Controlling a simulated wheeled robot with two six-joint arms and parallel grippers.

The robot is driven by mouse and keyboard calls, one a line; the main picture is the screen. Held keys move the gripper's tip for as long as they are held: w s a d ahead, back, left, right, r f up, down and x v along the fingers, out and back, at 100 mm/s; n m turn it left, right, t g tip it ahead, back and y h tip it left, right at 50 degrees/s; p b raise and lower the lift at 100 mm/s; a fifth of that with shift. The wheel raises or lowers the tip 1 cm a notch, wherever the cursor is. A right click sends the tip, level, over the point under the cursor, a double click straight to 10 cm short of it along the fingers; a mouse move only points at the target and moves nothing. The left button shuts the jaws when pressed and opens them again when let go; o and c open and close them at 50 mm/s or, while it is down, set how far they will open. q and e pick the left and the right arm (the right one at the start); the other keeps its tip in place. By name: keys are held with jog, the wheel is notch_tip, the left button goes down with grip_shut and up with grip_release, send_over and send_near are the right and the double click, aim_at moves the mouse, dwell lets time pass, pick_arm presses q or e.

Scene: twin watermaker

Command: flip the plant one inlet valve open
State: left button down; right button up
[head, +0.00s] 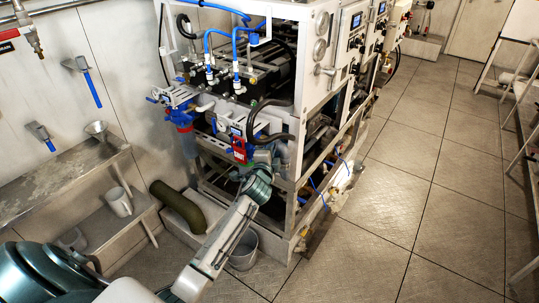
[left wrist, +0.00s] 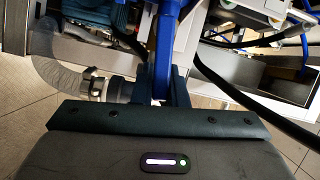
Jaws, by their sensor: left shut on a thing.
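My left gripper (head: 264,157) is at the front lower corner of the white-framed watermaker plant (head: 303,100), beside a red fitting (head: 240,150). In the left wrist view its two dark fingers (left wrist: 163,88) are close together on a narrow blue handle (left wrist: 166,45), which I take for the inlet valve's lever. The handle runs up from between the fingers. A grey pipe fitting (left wrist: 110,89) with a clear ribbed hose (left wrist: 48,65) lies just left of the fingers. The valve body is mostly hidden. My right gripper is not in view.
A black hose (head: 252,122) loops close above the gripper and also crosses right of it in the wrist view (left wrist: 235,95). Steel shelves (head: 65,185) are left. The tiled floor right is clear.

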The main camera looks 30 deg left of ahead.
pick_arm(q)
jog(key=shift+f+m+t+b, duration=0.4)
jog(key=shift+f+m+b, duration=0.15)
jog(key=shift+m+b, duration=0.35)
jog(key=c, duration=1.7)
grip_release()
jog(key=b+v, duration=0.2)
jog(key=v, duration=0.9)
